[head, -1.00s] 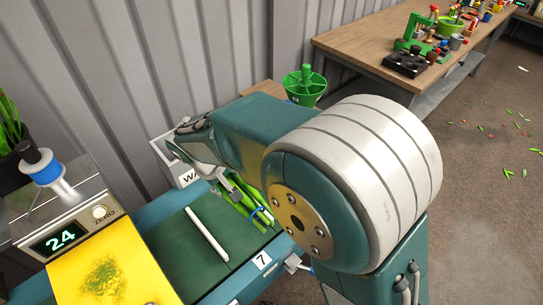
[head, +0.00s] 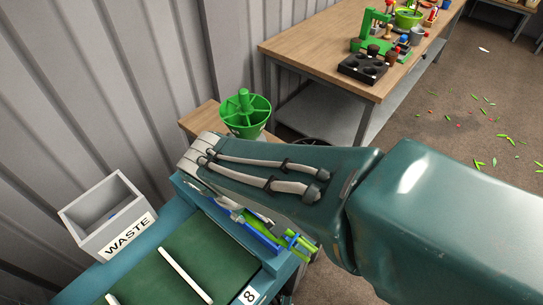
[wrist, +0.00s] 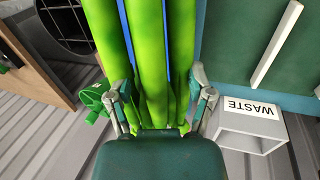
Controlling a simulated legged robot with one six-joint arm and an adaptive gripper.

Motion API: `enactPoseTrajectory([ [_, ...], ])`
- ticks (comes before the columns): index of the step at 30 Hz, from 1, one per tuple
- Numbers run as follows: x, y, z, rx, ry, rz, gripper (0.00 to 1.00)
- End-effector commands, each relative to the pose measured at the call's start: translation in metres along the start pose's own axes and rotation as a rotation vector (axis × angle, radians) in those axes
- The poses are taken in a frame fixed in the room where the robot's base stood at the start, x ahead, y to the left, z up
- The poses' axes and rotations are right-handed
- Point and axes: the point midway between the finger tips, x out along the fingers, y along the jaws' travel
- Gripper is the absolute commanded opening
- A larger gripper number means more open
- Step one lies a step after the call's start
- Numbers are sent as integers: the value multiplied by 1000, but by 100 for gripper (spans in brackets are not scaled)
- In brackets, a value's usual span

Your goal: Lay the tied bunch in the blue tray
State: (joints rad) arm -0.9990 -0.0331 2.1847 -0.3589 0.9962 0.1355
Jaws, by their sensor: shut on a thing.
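The tied bunch shows as thick green stems (wrist: 148,50) between my gripper's (wrist: 162,105) two fingers in the wrist view, and my gripper is shut on it. A long blue strip (head: 262,236) lies beside or under the stems at the belt's end; a blue strip also shows between the stems in the wrist view (wrist: 169,70). I cannot tell whether it is the blue tray, or whether the bunch touches it.
A grey WASTE box (head: 108,215) stands left of the green belt (head: 190,262), which has white bars across it. A wooden bench (head: 330,60) with tools stands further back. Clippings litter the floor.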

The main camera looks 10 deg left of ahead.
Motion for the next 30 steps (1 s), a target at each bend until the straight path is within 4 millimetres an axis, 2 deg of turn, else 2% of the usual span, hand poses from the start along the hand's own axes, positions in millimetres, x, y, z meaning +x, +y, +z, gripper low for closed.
enactPoseTrajectory([
  [5,12,8,-14,-3,-3,0,16],
  [14,50,35,-64,-1,-2,0,16],
  [21,93,45,-93,-3,-2,-2,16],
  [30,119,49,-110,-2,0,-1,16],
])
